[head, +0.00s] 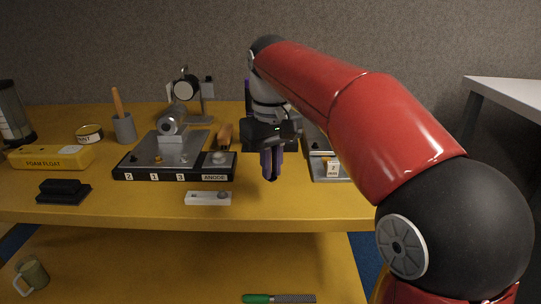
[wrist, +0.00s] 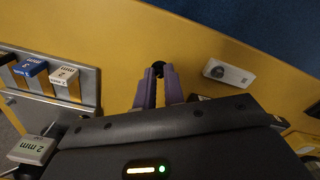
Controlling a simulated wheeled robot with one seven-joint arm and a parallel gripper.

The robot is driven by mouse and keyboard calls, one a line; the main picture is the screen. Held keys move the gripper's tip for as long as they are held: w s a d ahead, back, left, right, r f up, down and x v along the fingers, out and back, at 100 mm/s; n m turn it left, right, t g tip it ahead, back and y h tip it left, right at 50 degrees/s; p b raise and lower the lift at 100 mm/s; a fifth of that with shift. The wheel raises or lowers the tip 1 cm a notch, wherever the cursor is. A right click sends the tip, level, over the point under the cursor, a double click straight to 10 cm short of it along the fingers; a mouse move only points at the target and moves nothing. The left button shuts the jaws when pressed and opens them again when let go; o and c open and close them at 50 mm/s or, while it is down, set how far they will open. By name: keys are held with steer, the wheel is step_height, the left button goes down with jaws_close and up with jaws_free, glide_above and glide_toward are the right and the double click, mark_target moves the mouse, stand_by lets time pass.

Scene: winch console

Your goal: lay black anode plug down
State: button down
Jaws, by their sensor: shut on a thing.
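My gripper (head: 271,173) is over the front part of the yellow bench, pointing down, to the right of the console. Its purple fingers are shut on the small black anode plug, mostly hidden between them in the head view. In the wrist view, the black plug (wrist: 158,68) shows between the fingertips (wrist: 158,78). I cannot tell whether the plug touches the bench. The winch console (head: 175,172), labelled 2, 1, 3 and ANODE, stands to the left of my gripper.
A white block (head: 208,199) with a grey knob lies in front of the console. A grey tray with numbered tags (head: 332,178) is right of my gripper. A yellow foam float (head: 50,157) and a black block (head: 63,191) are far left. Bare bench surrounds my gripper's front side.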

steer(key=shift+f+b, duration=1.25)
steer(key=shift+f, duration=1.05)
steer(key=c, duration=1.4)
jaws_free()
step_height(320, 180, up, 8)
steer(key=shift+f+p, duration=0.1)
steer(key=shift+p, duration=0.9)
